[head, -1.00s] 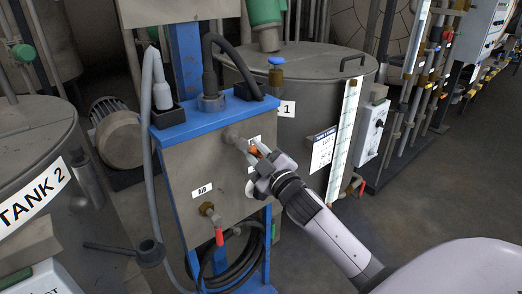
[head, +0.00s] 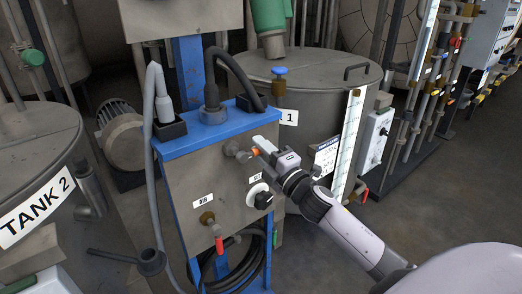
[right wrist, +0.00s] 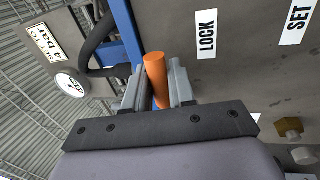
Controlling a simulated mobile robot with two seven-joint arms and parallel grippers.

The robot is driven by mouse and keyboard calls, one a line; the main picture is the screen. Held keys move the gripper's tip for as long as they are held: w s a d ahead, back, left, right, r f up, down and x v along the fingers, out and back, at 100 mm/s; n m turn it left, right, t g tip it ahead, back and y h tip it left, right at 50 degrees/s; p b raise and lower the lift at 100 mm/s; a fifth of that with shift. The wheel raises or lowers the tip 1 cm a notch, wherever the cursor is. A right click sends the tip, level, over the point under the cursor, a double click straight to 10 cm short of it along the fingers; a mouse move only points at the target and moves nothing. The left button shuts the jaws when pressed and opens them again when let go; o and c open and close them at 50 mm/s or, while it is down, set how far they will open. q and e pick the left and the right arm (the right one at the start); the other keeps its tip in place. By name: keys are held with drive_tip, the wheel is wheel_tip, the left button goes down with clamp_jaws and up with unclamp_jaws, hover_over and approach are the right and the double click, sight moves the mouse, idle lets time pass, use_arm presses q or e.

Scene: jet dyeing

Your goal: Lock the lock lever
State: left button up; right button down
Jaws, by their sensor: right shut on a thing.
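The lock lever's orange handle (right wrist: 157,78) stands between the two fingers of my right gripper (right wrist: 155,90) in the right wrist view. The gripper is shut on it. A "LOCK" label (right wrist: 205,35) is on the grey panel right of the handle, with a "SET" label (right wrist: 297,22) farther right. In the head view, my right gripper (head: 264,148) is at the upper right of the grey panel (head: 190,168), with a bit of orange handle (head: 255,152) showing at its tip. The lever's pivot is mostly hidden by the gripper. My left gripper is out of view.
A black and white knob (head: 260,196) sits just below the gripper on the panel. A red-handled valve (head: 219,243) is lower down. Grey hoses rise from the blue stand (head: 215,128). The tank labelled 1 (head: 310,90) stands behind, tank 2 (head: 40,150) at left.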

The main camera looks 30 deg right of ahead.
drive_tip(key=shift+r+n, duration=0.2)
drive_tip(key=shift+n, duration=0.1)
drive_tip(key=c, duration=1.1)
unclamp_jaws()
drive_tip(key=v, duration=0.7)
drive_tip(key=shift+b, duration=0.35)
drive_tip(key=shift+s, duration=0.1)
